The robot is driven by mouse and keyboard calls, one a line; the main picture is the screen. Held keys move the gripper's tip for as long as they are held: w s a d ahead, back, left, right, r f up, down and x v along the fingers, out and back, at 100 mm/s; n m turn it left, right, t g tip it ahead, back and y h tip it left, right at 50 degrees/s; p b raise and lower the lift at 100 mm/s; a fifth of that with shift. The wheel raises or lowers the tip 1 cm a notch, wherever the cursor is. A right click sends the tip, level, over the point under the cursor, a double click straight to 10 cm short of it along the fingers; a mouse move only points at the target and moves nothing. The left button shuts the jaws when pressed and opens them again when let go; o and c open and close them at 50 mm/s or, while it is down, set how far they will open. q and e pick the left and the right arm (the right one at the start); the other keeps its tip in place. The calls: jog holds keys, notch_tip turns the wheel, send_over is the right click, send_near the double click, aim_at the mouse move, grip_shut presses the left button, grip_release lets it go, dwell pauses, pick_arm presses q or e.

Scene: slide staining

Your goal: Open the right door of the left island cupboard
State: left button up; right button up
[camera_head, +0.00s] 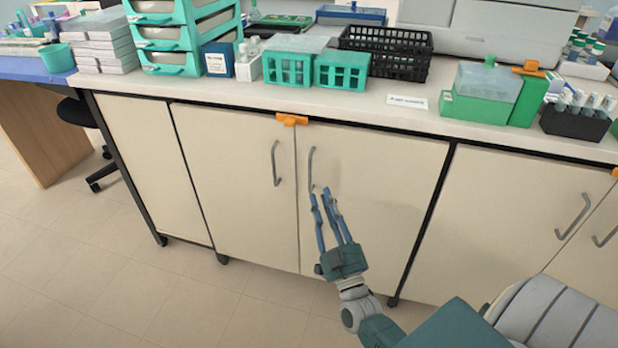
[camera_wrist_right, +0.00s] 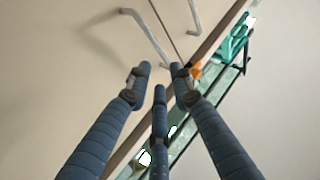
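The left island cupboard has two closed cream doors under the countertop. Its right door (camera_head: 372,190) has a grey bar handle (camera_head: 311,167) near its left edge; in the right wrist view this seems to be the nearer handle (camera_wrist_right: 147,32). The left door (camera_head: 238,185) has its own handle (camera_head: 275,165). An orange latch piece (camera_head: 292,119) sits at the top, where the doors meet. My right gripper (camera_head: 325,194) has its fingers spread and empty, just below the right door's handle in the head view. I see no grip on the handle. My left gripper is not in view.
The countertop (camera_head: 385,118) above holds green trays (camera_head: 165,38), teal racks (camera_head: 342,72), a black basket (camera_head: 385,48) and a green-based box (camera_head: 485,93). Another cupboard door (camera_head: 520,215) stands to the right. The tiled floor (camera_head: 110,270) in front at the left is clear.

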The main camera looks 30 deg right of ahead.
aim_at(313, 175)
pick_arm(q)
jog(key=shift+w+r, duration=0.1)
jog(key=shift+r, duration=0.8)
pick_arm(e)
jog(key=x, duration=0.8)
jog(key=shift+w+f, duration=0.1)
jog(key=shift+w, duration=0.05)
grip_shut()
